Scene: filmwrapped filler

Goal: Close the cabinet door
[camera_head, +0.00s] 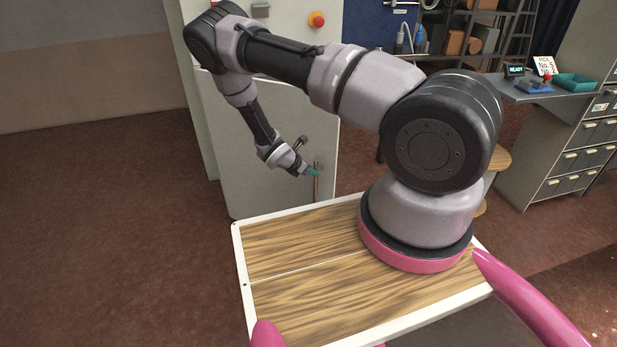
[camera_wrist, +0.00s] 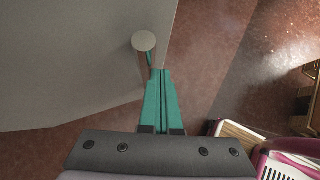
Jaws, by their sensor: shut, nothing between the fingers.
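The cabinet door (camera_head: 262,130) is a plain light grey panel in the middle of the head view, behind my arm. It appears to stand out from the cabinet body, but the angle is hard to tell. Its brownish upright bar handle (camera_head: 317,184) is near the door's right edge. My gripper (camera_head: 312,172) has teal fingers, shut and empty, right beside the handle. In the wrist view the shut fingers (camera_wrist: 164,78) point past the handle's round grey end (camera_wrist: 144,41), with the door (camera_wrist: 70,60) to the left. I cannot tell whether fingers and handle touch.
A red emergency button (camera_head: 317,19) is on the cabinet's upper part. My wood-topped base fills the foreground. At right are a grey drawer bench (camera_head: 560,150) with a teal tray (camera_head: 575,82) and back shelves (camera_head: 480,40). The brown floor at left (camera_head: 100,230) is clear.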

